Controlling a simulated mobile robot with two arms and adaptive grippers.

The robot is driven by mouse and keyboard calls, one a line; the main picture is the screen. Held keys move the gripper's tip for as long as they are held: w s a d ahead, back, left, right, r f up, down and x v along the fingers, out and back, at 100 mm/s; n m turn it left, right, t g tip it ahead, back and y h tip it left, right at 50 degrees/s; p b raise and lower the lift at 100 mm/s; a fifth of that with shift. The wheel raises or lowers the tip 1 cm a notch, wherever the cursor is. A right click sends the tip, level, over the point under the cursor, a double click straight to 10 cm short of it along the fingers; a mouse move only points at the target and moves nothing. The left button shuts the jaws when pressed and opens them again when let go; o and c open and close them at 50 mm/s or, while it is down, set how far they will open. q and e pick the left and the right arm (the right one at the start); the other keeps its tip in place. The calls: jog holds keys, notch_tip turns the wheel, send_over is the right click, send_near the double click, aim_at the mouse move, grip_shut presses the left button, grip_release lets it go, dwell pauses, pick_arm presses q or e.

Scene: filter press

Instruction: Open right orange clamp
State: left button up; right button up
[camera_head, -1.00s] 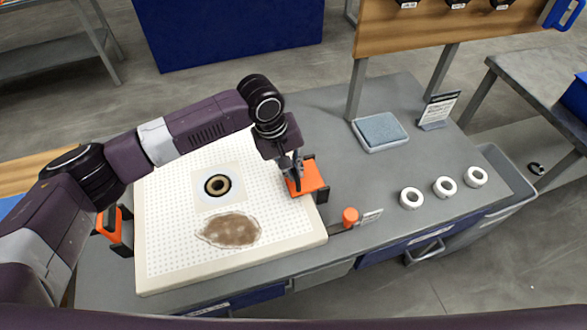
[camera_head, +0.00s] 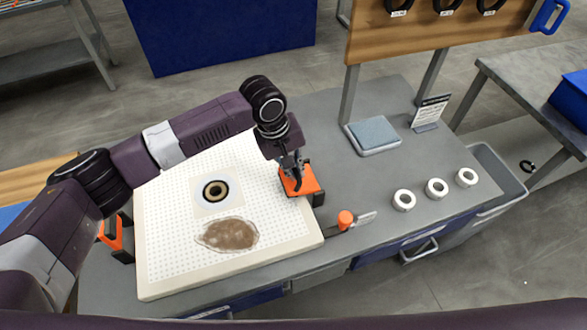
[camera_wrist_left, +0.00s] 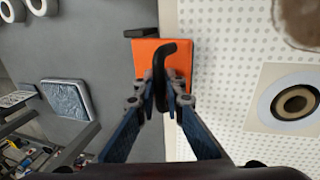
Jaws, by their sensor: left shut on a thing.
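The right orange clamp (camera_head: 300,180) sits at the right edge of the white perforated plate (camera_head: 160,262). In the left wrist view the clamp's orange body (camera_wrist_left: 146,60) has a black curved handle (camera_wrist_left: 161,75) in front of it. My left gripper (camera_head: 296,170) reaches down over the clamp from above. In the left wrist view its fingers (camera_wrist_left: 160,88) are shut on the black handle. The left orange clamp (camera_head: 112,236) is at the plate's left edge, partly hidden behind my left arm. My right gripper is not in view.
The plate bears a round black-and-tan port (camera_head: 215,190) and a brown patch (camera_head: 230,235). An orange-capped tool (camera_head: 346,219) lies right of the plate. Several white rings (camera_head: 404,200) and a blue-grey pad (camera_head: 374,135) rest on the grey table. A wooden board (camera_head: 440,28) stands behind.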

pick_arm(q)
jog(key=shift+w+d+r, duration=0.2)
jog(key=shift+d+r, duration=0.1)
jog(key=shift+d, duration=0.15)
jog(key=shift+p, duration=0.3)
jog(key=shift+w+d+r+p, duration=0.15)
jog(key=shift+d+r+p, duration=0.2)
jog(key=shift+d, duration=0.25)
jog(key=shift+w+d, duration=0.1)
jog(key=shift+d, duration=0.2)
grip_shut()
grip_release()
jog(key=shift+w+d+r+p, duration=0.1)
jog(key=shift+d+p, duration=0.2)
jog(key=shift+d, duration=0.25)
jog(key=shift+w+d, duration=0.15)
jog(key=shift+d, duration=0.1)
